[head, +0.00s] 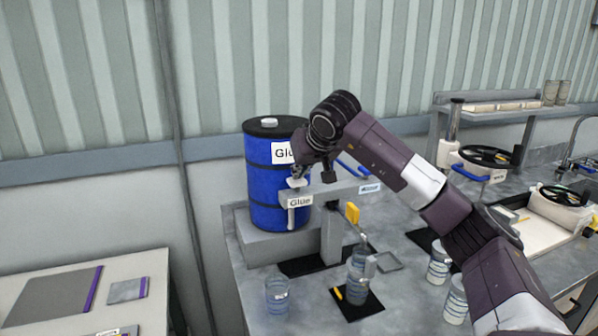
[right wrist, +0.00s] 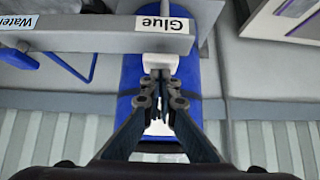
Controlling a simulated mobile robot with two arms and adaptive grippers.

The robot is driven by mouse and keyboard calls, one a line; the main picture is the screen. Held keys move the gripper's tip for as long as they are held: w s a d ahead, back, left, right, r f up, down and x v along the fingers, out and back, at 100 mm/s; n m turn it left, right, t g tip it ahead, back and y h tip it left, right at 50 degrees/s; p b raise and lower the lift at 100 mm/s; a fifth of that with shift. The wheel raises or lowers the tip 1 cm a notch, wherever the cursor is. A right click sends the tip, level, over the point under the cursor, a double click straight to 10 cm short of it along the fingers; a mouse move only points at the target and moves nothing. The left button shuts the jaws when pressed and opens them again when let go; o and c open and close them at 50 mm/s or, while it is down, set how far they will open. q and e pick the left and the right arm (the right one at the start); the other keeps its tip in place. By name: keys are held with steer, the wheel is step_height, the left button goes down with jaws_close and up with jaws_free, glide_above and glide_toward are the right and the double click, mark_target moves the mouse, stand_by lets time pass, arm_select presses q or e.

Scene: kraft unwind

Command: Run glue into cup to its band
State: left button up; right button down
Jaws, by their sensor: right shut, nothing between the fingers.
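A blue drum (head: 262,185) labelled Glue stands at the back. In front of it a grey bar (head: 333,190) carries a Glue sign (head: 300,201) at its left end, with a white lever (head: 296,183) just above. My right gripper (head: 300,172) is shut and empty at this lever. In the right wrist view the closed fingertips (right wrist: 160,82) are at the white block (right wrist: 158,66) by the Glue sign; contact is unclear. A clear cup (head: 357,284) stands on a black mat (head: 374,309) below the bar; its band and fill level are too small to tell. My left gripper is out of view.
Another clear cup (head: 277,296) stands left of the mat, and more cups (head: 438,263) stand to the right. A blue handle (head: 350,168) and a Water sign (head: 370,188) are on the bar's right. A yellow piece (head: 352,212) shows beside the post. A sink tap is far right.

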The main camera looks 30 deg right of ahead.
steer(key=shift+s+f, duration=0.1)
steer(key=shift+f, duration=0.85)
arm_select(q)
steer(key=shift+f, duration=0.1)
arm_select(e)
steer(key=shift+s+a+f, duration=0.1)
steer(key=shift+a+f, duration=0.05)
steer(key=shift+f, duration=0.2)
stand_by(0.9)
steer(key=shift+r, duration=0.15)
stand_by(3.5)
step_height(320, 180, up, 5)
steer(key=p, duration=0.4)
arm_select(q)
steer(key=b, duration=0.1)
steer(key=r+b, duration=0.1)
steer(key=b, duration=0.1)
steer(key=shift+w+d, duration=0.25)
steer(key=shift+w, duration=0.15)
arm_select(e)
steer(key=v, duration=0.9)
steer(key=shift+s+r, duration=0.2)
